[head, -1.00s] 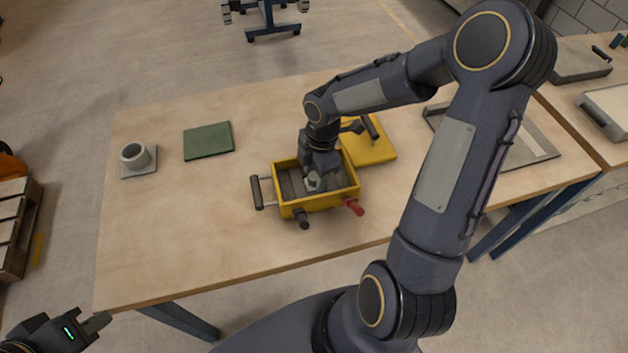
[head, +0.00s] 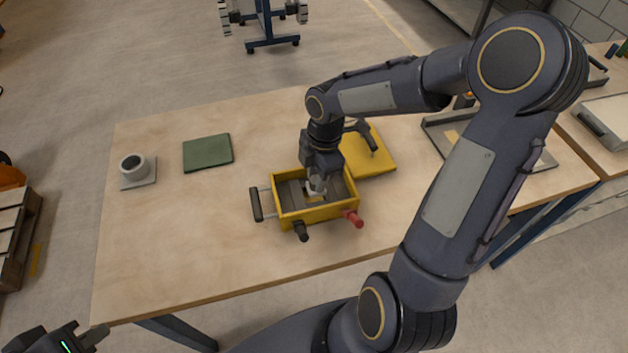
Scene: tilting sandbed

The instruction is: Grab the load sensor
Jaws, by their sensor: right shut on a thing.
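A yellow tray box (head: 325,213) with a grey inside, a dark side handle and black and red knobs stands on the table. My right gripper (head: 316,184) points down into it and is shut on a small light grey piece, which looks like the load sensor (head: 317,187). The fingers partly hide this piece, and a small yellow patch shows just below it. I cannot tell whether it touches the box floor. My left gripper (head: 98,337) is at the lower left corner, away from the table things; its finger gap is not clear.
A green mat (head: 207,152) and a grey cup-like part (head: 133,167) on a square plate lie to the left. A yellow plate (head: 374,158) with a dark handle lies behind the box. A grey tray (head: 437,121) is partly behind my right arm. The table's front left is clear.

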